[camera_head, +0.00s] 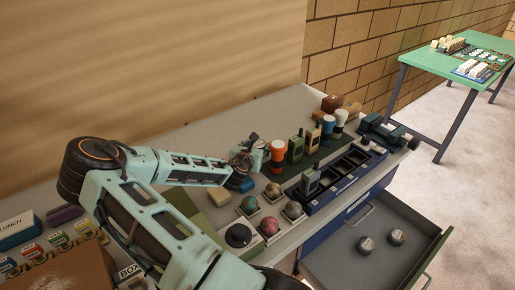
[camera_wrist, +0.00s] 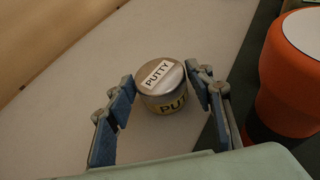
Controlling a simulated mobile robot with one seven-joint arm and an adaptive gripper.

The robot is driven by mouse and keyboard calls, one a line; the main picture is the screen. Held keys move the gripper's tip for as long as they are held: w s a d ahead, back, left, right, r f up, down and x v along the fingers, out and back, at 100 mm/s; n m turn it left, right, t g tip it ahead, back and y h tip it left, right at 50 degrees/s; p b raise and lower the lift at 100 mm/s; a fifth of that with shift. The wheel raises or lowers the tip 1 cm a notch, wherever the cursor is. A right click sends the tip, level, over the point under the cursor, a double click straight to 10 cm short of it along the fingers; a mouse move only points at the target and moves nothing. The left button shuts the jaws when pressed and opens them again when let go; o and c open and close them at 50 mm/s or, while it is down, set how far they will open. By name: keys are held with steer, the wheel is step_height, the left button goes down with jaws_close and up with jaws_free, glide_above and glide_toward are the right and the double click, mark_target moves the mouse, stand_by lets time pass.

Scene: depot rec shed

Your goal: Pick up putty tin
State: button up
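The putty tin (camera_wrist: 163,105) is a short round metal tin with a white "PUTTY" label on its lid and a yellow label on its side. It stands upright on the pale bench top in the wrist view. My gripper (camera_wrist: 160,80) is open, with one finger on each side of the tin. A narrow gap shows at the left finger; I cannot tell whether the right finger touches. In the head view my gripper (camera_head: 256,157) is low over the bench's back part, and I cannot make out the tin there.
An orange cup-like object with a white top (camera_wrist: 288,85) stands close right of my gripper. Several balls (camera_head: 269,226) sit in front. An open drawer (camera_head: 345,270) holds two small round items (camera_head: 397,236).

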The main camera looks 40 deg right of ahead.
steer(key=c, duration=0.8)
steer(key=shift+o, duration=0.2)
steer(key=shift+r, duration=0.1)
